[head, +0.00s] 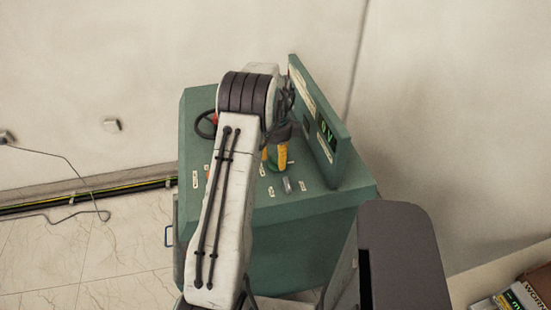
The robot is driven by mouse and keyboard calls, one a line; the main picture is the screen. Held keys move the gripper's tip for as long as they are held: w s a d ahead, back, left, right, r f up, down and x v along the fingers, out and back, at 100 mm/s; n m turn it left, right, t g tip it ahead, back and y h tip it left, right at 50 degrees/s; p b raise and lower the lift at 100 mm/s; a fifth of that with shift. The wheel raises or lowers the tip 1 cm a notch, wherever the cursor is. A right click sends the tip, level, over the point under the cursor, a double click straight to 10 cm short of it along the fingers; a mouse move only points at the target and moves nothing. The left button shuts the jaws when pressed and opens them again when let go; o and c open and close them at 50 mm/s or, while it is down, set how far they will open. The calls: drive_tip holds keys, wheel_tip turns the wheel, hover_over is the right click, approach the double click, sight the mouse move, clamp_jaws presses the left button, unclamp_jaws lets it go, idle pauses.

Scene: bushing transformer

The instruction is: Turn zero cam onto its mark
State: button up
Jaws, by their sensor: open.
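The green transformer console (318,203) stands in the middle of the head view, with small controls and white labels on its top. My gripper (276,140) is over the console top, at the end of my arm and largely hidden by it; it is open. A yellow-orange part (281,157) shows just below the gripper, above a small green round base. I cannot tell whether it is the zero cam, nor whether the gripper touches it. No zero mark can be made out.
An upright panel with a green-lit display (325,132) rises close to the right of my gripper. A grey lever (287,185) stands nearer on the console top. A dark handwheel (206,125) shows left of my arm. Striped cables (90,197) run along the wall.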

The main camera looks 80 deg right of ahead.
drive_tip(key=shift+f, duration=0.7)
clamp_jaws()
